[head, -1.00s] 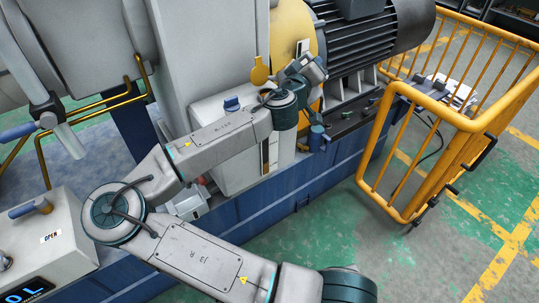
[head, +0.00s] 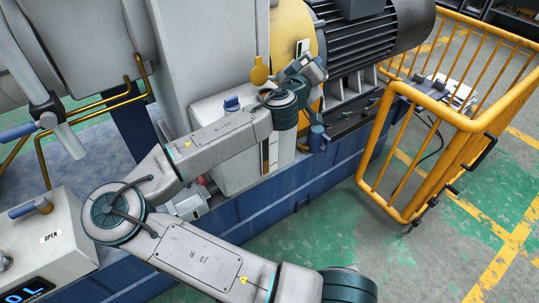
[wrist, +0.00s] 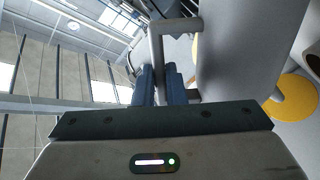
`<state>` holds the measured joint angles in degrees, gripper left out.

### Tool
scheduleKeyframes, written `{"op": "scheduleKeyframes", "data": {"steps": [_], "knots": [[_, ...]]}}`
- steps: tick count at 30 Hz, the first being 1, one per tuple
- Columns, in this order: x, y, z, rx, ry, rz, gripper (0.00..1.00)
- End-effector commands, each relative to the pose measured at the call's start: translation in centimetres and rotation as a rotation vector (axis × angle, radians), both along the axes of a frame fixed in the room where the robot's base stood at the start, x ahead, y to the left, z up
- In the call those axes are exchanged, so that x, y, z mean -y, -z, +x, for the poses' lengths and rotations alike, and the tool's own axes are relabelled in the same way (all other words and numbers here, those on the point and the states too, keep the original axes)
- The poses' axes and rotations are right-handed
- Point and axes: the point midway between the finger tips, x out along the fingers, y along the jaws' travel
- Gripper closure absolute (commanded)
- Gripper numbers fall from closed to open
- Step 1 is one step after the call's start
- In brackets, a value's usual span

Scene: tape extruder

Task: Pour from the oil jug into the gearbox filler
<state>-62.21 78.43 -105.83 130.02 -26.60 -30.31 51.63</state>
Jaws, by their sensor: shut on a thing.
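My gripper (wrist: 160,72) shows its two dark blue fingers in the wrist view, shut on the handle (wrist: 156,42) of the oil jug. The jug's smooth grey body (wrist: 235,45) fills the area right of the fingers and seems tilted. The filler mouth and any oil flow are hidden.
A finned dark motor (head: 370,45) stands close behind my gripper. A yellow guard rail (head: 440,115) stands at the right. A control box (head: 45,245) is at the lower left.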

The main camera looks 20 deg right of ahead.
Motion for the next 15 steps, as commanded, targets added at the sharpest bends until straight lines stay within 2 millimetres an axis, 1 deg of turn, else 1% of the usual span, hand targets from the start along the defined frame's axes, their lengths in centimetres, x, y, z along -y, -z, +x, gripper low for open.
{"op": "scheduleKeyframes", "data": {"steps": [5, 10, 15], "knots": [[-0.07, -0.21, 0.04, -0.001, 0.000, -0.006, 1.00], [-0.47, -0.51, 0.38, -0.040, -0.001, -0.050, 1.00], [-0.60, -0.43, 0.49, -0.056, 0.001, -0.069, 1.00]]}}
